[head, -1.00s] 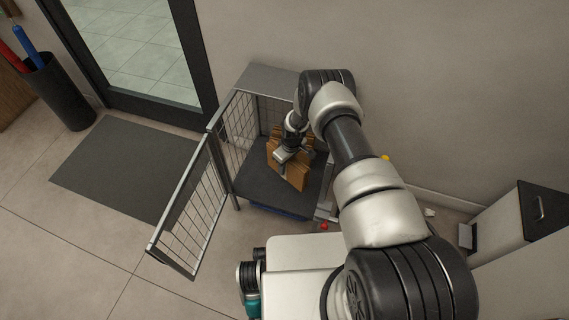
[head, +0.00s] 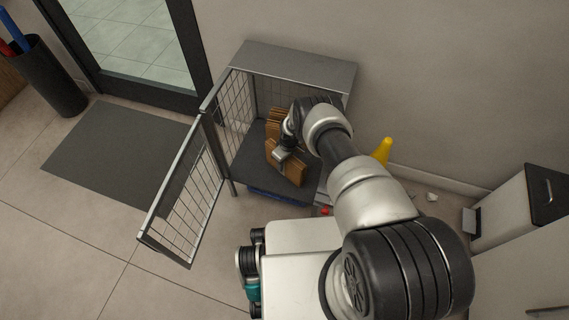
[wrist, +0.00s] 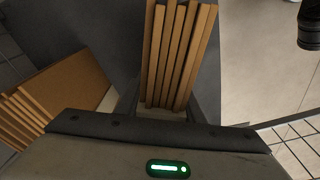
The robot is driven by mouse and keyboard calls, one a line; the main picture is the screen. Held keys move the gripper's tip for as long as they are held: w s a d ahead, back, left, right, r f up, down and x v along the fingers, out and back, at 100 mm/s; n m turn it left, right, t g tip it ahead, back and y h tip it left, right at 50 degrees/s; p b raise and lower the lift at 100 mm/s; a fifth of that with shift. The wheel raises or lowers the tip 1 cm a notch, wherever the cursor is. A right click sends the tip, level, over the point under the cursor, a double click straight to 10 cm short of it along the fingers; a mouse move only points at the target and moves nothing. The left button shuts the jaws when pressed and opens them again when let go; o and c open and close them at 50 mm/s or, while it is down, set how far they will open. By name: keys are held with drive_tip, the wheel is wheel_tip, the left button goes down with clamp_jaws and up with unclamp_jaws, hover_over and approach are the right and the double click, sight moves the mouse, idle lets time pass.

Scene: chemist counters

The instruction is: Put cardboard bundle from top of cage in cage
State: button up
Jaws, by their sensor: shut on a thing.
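The cage (head: 305,62) has a grey top, mesh sides and a dark floor. Its mesh door (head: 185,205) stands wide open toward the front left. The visible part of its top is bare. My gripper (head: 283,155) reaches inside the cage. In the wrist view it is shut on a cardboard bundle (wrist: 180,55), several brown sheets seen edge-on between the fingers. A second cardboard bundle (wrist: 62,85) leans at the left of the wrist view, apart from the held one. In the head view brown cardboard (head: 292,172) shows around my gripper; I cannot tell whether the held bundle touches the floor.
A dark mat (head: 120,155) lies left of the cage before a glass door. A black bin (head: 48,75) with rolled items stands at far left. A yellow cone-like thing (head: 383,150) stands right of the cage. A white cabinet (head: 515,210) is at right.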

drive_tip(key=o, duration=1.3)
drive_tip(key=shift+f, duration=0.1)
drive_tip(key=shift+c, duration=0.2)
drive_tip(key=r+p, duration=0.1)
drive_tip(key=r, duration=0.3)
drive_tip(key=r+p, duration=0.2)
drive_tip(key=r, duration=0.2)
drive_tip(key=s+d+r+p, duration=0.1)
drive_tip(key=r+p, duration=0.1)
drive_tip(key=r, duration=0.2)
drive_tip(key=shift+r, duration=0.15)
